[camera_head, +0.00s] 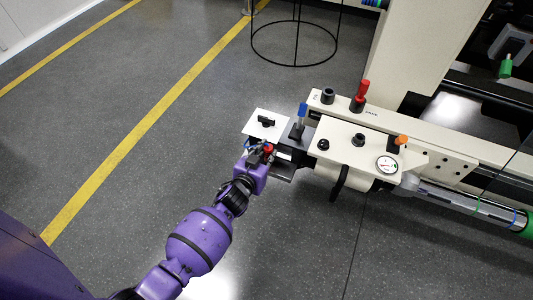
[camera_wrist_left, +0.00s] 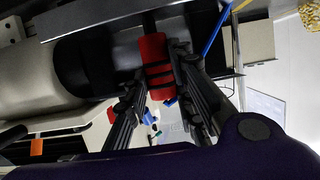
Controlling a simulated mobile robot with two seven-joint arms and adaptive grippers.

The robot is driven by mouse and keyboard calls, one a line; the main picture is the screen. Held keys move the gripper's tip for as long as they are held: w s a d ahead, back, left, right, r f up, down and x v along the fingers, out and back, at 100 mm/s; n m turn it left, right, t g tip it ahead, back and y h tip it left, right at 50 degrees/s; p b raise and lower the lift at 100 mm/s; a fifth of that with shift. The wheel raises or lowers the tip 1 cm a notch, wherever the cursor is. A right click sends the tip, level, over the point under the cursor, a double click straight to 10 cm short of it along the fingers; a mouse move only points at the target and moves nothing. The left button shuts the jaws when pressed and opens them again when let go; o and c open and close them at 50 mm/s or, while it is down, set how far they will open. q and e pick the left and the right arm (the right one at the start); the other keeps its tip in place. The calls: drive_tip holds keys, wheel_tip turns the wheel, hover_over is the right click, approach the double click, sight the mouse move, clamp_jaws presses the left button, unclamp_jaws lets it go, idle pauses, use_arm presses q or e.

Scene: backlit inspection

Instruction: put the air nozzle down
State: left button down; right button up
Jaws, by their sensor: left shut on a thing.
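The air nozzle (camera_wrist_left: 157,66) shows in the left wrist view as a red grooved body with black bands. My left gripper (camera_wrist_left: 160,92) is shut on it, one finger on each side. In the head view my left gripper (camera_head: 266,155) is at the left end of the cream machine bench, and a small red part of the nozzle (camera_head: 268,148) shows at its tip. The fingers and the rest of the nozzle are hard to make out there. I cannot tell whether the nozzle touches anything below it. My right gripper is in neither view.
A cream bench (camera_head: 350,150) carries a red-handled lever (camera_head: 361,92), a round gauge (camera_head: 387,164) and black knobs. A blue-topped handle (camera_head: 302,114) stands close beside the gripper. A white plate (camera_head: 266,124) lies just behind it. A black wire stand (camera_head: 294,45) is on the floor beyond.

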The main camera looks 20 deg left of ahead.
use_arm(q)
drive_tip(key=c, duration=1.5)
unclamp_jaws()
